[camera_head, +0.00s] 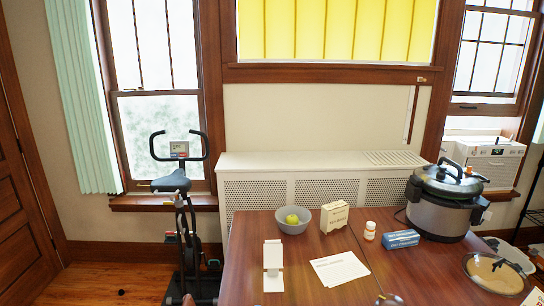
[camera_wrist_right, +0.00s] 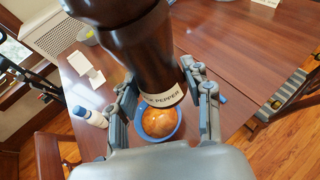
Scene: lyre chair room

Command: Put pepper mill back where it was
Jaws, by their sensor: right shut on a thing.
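The pepper mill (camera_wrist_right: 140,45) is a large dark brown body with a pale band lettered "PEPPER" near one end. It fills the upper middle of the right wrist view. My right gripper (camera_wrist_right: 163,102) is shut on it, with one finger on each side of the lettered band. The mill appears held above the wooden table (camera_wrist_right: 215,50). A small round metallic thing (camera_head: 388,299) shows at the bottom edge of the head view; I cannot tell what it is. My left gripper is not in view.
On the table (camera_head: 240,260) stand a grey bowl with a green apple (camera_head: 291,219), a cream box (camera_head: 334,216), an orange bottle (camera_head: 369,231), a blue box (camera_head: 401,239) and a large cooker (camera_head: 444,203). A blue bowl (camera_wrist_right: 142,132) and white bottle (camera_wrist_right: 90,117) are near my gripper.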

